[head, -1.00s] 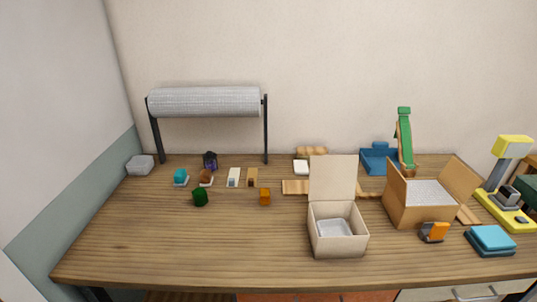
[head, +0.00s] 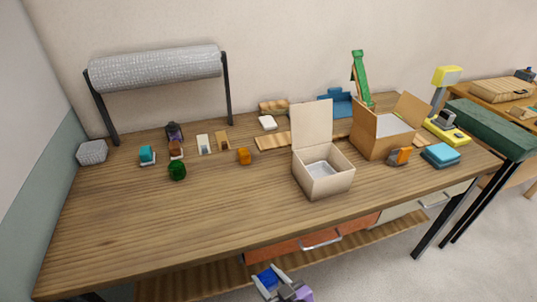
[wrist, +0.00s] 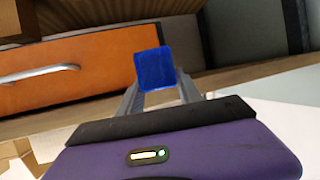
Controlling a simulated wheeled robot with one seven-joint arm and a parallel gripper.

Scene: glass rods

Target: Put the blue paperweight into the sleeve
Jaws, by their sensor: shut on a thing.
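The blue paperweight (wrist: 154,68) is a small dark-blue cube. In the wrist view it sits between the fingertips of my gripper (wrist: 158,84), which is shut on it. In the head view my gripper (head: 270,281) is at the bottom edge, in front of the table's drawers and lower shelf, and the blue cube (head: 267,275) shows at its tip. The sleeve is not clear to me. A small grey textured block (head: 92,152) at the table's left end, under the wrap roll, may be it; no opening can be made out.
A wrap roll (head: 155,67) stands on black posts. Small coloured pieces, including a green one (head: 177,170), lie near it. An open cream box (head: 323,180) and an open cardboard box (head: 380,143) stand on the right. The table's front left (head: 150,220) is clear.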

